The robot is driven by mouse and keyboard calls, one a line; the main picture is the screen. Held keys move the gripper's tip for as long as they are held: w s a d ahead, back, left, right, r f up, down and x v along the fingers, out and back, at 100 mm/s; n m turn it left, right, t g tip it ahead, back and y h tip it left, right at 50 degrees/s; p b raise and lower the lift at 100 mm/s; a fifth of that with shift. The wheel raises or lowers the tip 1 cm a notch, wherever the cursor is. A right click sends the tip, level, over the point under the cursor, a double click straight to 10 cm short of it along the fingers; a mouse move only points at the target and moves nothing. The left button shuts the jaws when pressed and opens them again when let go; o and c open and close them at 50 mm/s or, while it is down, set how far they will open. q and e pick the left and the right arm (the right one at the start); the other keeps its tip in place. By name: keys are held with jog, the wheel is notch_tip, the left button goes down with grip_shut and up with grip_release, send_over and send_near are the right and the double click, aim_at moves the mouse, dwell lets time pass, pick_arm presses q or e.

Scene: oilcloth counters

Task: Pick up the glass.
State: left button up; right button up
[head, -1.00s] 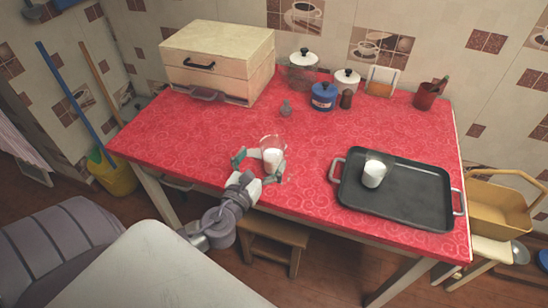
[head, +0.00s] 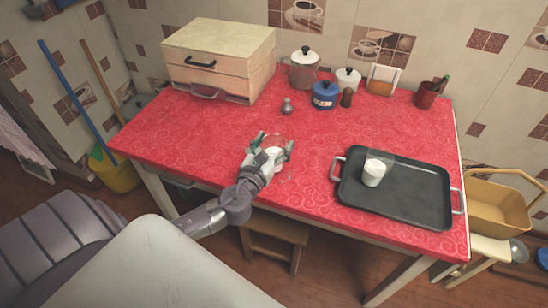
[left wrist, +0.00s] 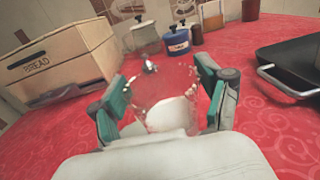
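A clear glass (head: 274,152) with white contents stands on the red oilcloth near the front of the table. My left gripper (head: 271,146) is low at the glass, with one finger on each side of it. In the left wrist view the glass (left wrist: 165,108) is between the teal finger pads of the gripper (left wrist: 165,100); the fingers are spread, with gaps beside the glass. Its lower part is hidden by the gripper's palm. A second glass with white contents (head: 373,173) stands on the dark tray (head: 415,203). My right gripper is not in view.
A wooden bread box (head: 218,62) stands at the back left. A small grey shaker (head: 287,106), a blue pot (head: 324,95) and several other containers stand behind the glass. The red cloth (head: 190,130) left of the glass is clear.

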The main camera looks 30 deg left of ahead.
pick_arm(q)
jog(key=c, duration=1)
jog(key=shift+c, duration=1.2)
jog(key=shift+r, duration=0.15)
jog(key=shift+r+p, duration=0.4)
jog(key=shift+r, duration=0.6)
jog(key=s+d+r+p, duration=0.2)
jog(key=s+d+r, duration=0.1)
jog(key=d+r, duration=0.5)
jog(key=shift+s+d+r, duration=0.25)
jog(key=shift+d+r, duration=0.15)
jog(key=shift+d, duration=1.1)
